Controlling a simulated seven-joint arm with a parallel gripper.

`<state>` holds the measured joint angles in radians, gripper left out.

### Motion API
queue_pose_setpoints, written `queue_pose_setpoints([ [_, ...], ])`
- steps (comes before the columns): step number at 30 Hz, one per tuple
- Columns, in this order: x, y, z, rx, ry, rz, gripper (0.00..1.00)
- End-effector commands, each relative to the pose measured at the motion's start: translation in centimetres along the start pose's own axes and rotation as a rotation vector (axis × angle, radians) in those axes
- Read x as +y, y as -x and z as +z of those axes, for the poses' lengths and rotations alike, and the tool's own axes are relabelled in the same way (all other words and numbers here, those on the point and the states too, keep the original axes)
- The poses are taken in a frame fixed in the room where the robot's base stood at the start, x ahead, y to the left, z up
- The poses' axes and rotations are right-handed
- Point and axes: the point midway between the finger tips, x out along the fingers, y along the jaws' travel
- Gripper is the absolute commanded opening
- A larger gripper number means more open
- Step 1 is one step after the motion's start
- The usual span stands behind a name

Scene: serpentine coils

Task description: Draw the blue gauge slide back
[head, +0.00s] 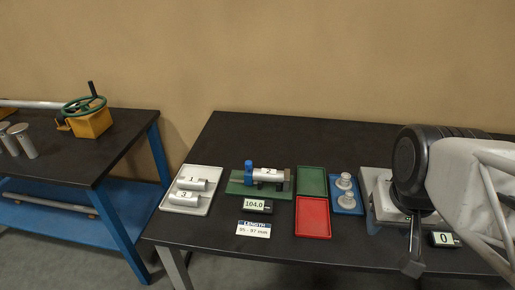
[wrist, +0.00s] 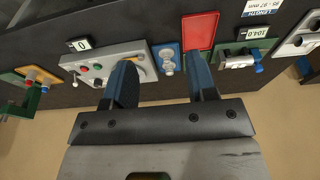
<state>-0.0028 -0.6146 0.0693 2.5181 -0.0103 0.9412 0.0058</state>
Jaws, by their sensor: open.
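The length gauge has a green base (head: 238,188) on the dark table. Its blue slide (head: 248,172) stands upright at the left end, beside a grey cylinder marked 2 (head: 271,175) lying in the gauge. I cannot tell whether slide and cylinder touch. The display (head: 256,205) in front reads 104.0. In the wrist view the blue slide (wrist: 259,68) is at the upper right. My gripper (head: 412,265) hangs at the right of the table, well away from the gauge. In the wrist view my gripper (wrist: 163,78) is open and empty, with its fingers wide apart.
A pale tray (head: 205,207) holds cylinders 1 and 3. A green tray (head: 312,180) and a red tray (head: 313,218) are empty. A blue tray (head: 349,209) holds two metal pieces. A grey button box (wrist: 110,62) lies below my gripper. A label (head: 253,229) reads 95 - 97 mm.

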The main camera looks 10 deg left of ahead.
Motion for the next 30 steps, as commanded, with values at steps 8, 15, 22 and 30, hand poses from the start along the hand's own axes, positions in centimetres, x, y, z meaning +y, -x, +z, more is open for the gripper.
queue_pose_setpoints([
  [8,-1.7,-0.2,-4.2,-0.026,0.097,-0.012,0.52],
  [15,-4.1,-0.8,-9.0,-0.052,0.209,-0.025,0.52],
  [22,-6.9,-2.0,-13.4,-0.077,0.317,-0.038,0.52],
  [30,-10.9,-4.0,-18.3,-0.105,0.445,-0.054,0.52],
])
